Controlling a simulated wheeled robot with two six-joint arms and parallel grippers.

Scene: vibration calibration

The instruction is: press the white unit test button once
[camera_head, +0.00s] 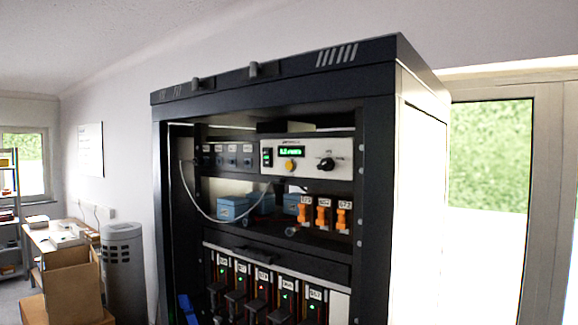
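The white unit (306,146) is mounted in the upper part of a black rack (376,200). Its front has a small green-lit display (291,152), a round yellow button (290,166) below the display, and a black knob (326,164) to the right. A dark switch area with green lights (267,157) is at its left end. The labels are too small to read surely. Neither of my grippers shows in the head view, and nothing covers the yellow button.
Blue boxes (232,207) and orange-handled modules (324,214) sit below the unit. A pale cable (190,199) hangs at the left. Several lit modules (262,285) fill the lower rack.

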